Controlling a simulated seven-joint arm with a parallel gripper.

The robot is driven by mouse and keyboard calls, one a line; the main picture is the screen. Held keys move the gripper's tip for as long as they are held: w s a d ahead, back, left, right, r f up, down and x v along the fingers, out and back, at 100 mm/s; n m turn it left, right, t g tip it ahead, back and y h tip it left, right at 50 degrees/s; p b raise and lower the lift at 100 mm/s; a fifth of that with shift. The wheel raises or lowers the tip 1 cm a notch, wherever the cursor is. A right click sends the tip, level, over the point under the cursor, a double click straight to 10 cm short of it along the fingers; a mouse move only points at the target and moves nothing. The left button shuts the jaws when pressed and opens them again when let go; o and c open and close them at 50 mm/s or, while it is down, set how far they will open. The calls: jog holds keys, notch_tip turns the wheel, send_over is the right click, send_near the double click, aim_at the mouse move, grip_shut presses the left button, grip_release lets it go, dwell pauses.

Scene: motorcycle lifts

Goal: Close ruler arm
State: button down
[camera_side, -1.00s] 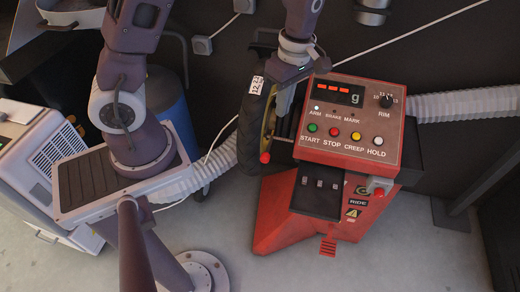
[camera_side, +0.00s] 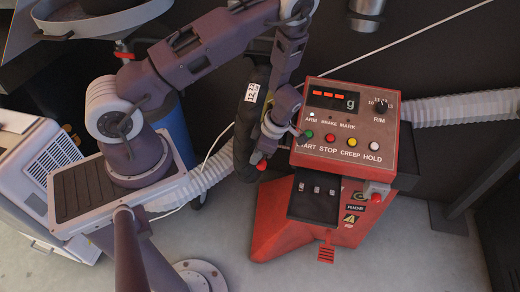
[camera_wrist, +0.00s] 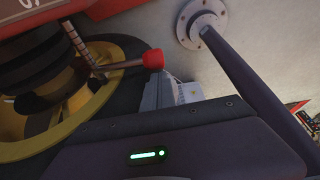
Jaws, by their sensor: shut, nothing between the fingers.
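The ruler arm shows in the wrist view as a thin rod (camera_wrist: 122,65) with a red knob (camera_wrist: 153,59), beside the wheel's yellow rim (camera_wrist: 95,95). In the side view, the red knob (camera_side: 262,166) sits low at the wheel's edge, left of the red console; its rod is hidden behind my arm. My gripper (camera_side: 257,155) is shut and empty, close above the knob. In the wrist view, the grey fingers (camera_wrist: 170,93) are partly visible just below the knob. I cannot tell whether they touch it.
The red balancer console (camera_side: 345,125) with buttons and display stands right of my gripper. The black tyre (camera_side: 244,145) is partly hidden behind my arm. White ribbed hoses (camera_side: 460,105) and a blue drum (camera_side: 174,125) are nearby. Floor in front is clear.

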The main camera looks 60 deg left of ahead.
dwell(0.3)
jog(key=w+d, duration=0.5)
jog(key=shift+w+d, duration=0.2)
jog(key=shift+w+d, duration=0.1)
jog(key=s+d+r+m+t+h, duration=0.15)
jog(key=r+m, duration=0.35)
jog(key=r, duration=0.9)
jog(key=s+d+r+m+t+h, duration=0.1)
jog(key=d+r+m+h, duration=0.3)
jog(key=r, duration=1)
jog(key=s+r+m+t+y, duration=0.1)
jog(key=s+r+m+t, duration=0.2)
jog(key=s+r+m, duration=0.2)
jog(key=s+a+r+m+t+y, duration=0.1)
jog(key=s+r+m, duration=0.4)
jog(key=s+m, duration=0.7)
jog(key=shift+s+a+r+m+t+y, duration=0.2)
jog(key=shift+r+m+t+y, duration=0.2)
jog(key=shift+m+t, duration=0.6)
